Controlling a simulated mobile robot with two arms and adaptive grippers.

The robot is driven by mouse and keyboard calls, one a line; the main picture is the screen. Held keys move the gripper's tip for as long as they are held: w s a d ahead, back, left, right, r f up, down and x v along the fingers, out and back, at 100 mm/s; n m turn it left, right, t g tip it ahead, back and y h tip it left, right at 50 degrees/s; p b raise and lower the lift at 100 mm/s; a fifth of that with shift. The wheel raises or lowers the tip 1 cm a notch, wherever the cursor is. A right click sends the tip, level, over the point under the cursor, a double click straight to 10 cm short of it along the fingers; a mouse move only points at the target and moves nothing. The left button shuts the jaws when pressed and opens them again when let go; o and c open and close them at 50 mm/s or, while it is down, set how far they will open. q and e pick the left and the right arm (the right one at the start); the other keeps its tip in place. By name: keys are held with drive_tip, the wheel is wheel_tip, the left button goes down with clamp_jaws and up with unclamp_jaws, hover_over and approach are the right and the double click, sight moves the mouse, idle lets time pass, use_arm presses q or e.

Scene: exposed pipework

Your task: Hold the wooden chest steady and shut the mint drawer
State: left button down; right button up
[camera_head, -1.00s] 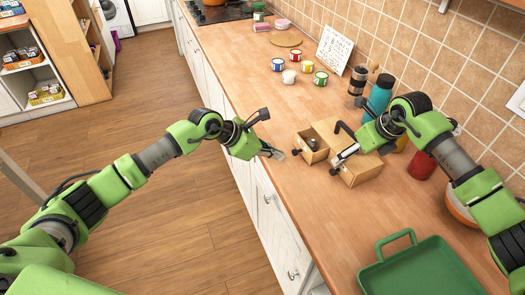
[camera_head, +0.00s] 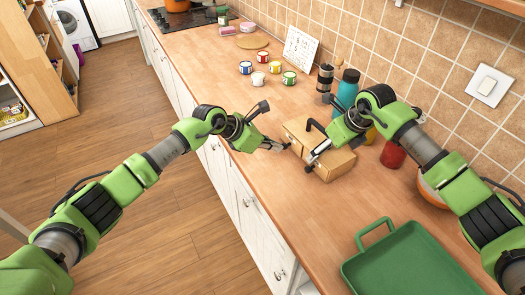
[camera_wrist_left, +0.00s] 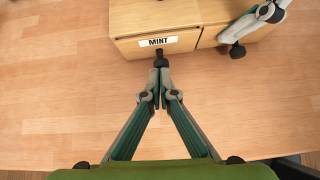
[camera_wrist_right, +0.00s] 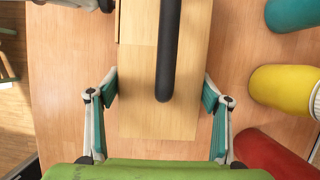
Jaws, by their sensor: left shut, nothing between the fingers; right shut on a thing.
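The wooden chest (camera_head: 335,162) stands on the counter, and it fills the middle of the right wrist view (camera_wrist_right: 150,120). The mint drawer (camera_wrist_left: 158,44) bears a MINT label and a dark knob; its front looks flush with the front beside it. My left gripper (camera_head: 284,147) is shut and empty, its fingertips at the mint knob in the left wrist view (camera_wrist_left: 160,68). My right gripper (camera_head: 314,158) has its fingers on both sides of the chest's end, gripping it. A black bar (camera_wrist_right: 168,50) passes above the chest in the right wrist view.
A green tray (camera_head: 420,262) lies on the near counter. A teal bottle (camera_head: 347,88), a yellow container (camera_wrist_right: 284,88) and a red container (camera_head: 393,153) stand close behind the chest. Several colored mugs (camera_head: 262,57) stand farther back. Counter in front of the chest is clear.

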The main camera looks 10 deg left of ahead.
use_arm(q)
drive_tip(key=shift+w+d, duration=0.2)
drive_tip(key=shift+d, duration=0.15)
use_arm(e)
drive_tip(key=shift+s+f, duration=0.1)
drive_tip(key=shift+a, duration=0.1)
use_arm(q)
drive_tip(key=shift+s+a, duration=0.2)
drive_tip(key=shift+a, duration=0.2)
drive_tip(key=s+a, duration=0.1)
drive_tip(key=a, duration=0.1)
drive_tip(key=shift+s+a+f, duration=0.15)
drive_tip(key=shift+s+a, duration=0.2)
drive_tip(key=shift+s, duration=0.05)
drive_tip(key=v, duration=1)
